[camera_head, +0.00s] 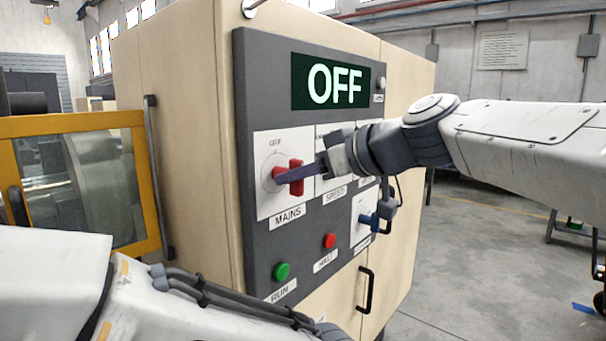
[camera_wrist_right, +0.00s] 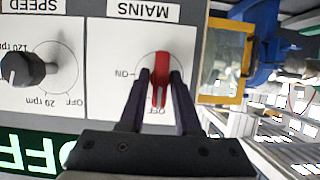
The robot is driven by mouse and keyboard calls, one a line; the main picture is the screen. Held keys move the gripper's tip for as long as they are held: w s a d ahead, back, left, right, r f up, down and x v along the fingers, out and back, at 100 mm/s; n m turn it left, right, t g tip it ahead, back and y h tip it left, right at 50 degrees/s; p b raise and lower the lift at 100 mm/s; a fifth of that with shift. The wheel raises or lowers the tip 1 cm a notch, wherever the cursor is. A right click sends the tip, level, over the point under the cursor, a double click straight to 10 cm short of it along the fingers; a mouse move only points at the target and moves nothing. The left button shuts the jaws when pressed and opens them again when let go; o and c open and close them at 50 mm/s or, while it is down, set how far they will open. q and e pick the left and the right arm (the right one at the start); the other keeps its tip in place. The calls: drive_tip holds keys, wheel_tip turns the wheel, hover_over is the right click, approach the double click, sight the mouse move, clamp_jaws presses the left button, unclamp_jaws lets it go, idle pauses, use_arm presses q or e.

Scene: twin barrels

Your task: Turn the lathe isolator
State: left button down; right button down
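The lathe isolator is a red handle (camera_head: 296,178) on the white MAINS plate (camera_head: 268,205) of the grey panel. In the right wrist view the red handle (camera_wrist_right: 162,68) lies in line with the OFF mark, and the ON mark is to its left. My right gripper (camera_head: 284,178) is at the handle. In the right wrist view its two dark fingers (camera_wrist_right: 161,75) stand on either side of the handle, with a narrow gap showing on each side. My left arm crosses the bottom left of the head view; its gripper is out of view.
A lit display (camera_head: 331,83) reads OFF. Below the plate are a green RUN button (camera_head: 281,271) and a red HALT button (camera_head: 329,240). A blue handle (camera_head: 370,220) and a black SPEED knob (camera_wrist_right: 22,69) are nearby. A yellow-framed door (camera_head: 70,124) stands left; open floor lies right.

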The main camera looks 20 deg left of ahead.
idle(0.4)
drive_tip(key=m+g, duration=0.1)
drive_tip(key=m+g+y+b, duration=0.1)
drive_tip(key=m, duration=0.1)
drive_tip(key=shift+w+f+b, duration=0.15)
drive_tip(key=shift+b, duration=0.15)
drive_tip(key=m+g+y+b, duration=0.1)
drive_tip(key=m, duration=0.2)
drive_tip(key=shift+w+d+g, duration=0.1)
drive_tip(key=shift+g, duration=0.2)
drive_tip(key=m+g+y+b, duration=0.1)
drive_tip(key=m+b, duration=0.1)
drive_tip(key=m, duration=0.1)
drive_tip(key=shift+f+y, duration=0.15)
drive_tip(key=shift+y, duration=0.15)
drive_tip(key=shift+m+g+y+b, duration=0.3)
drive_tip(key=shift+m+y+b, duration=0.6)
drive_tip(key=shift+m, duration=1.3)
drive_tip(key=c, duration=0.8)
unclamp_jaws()
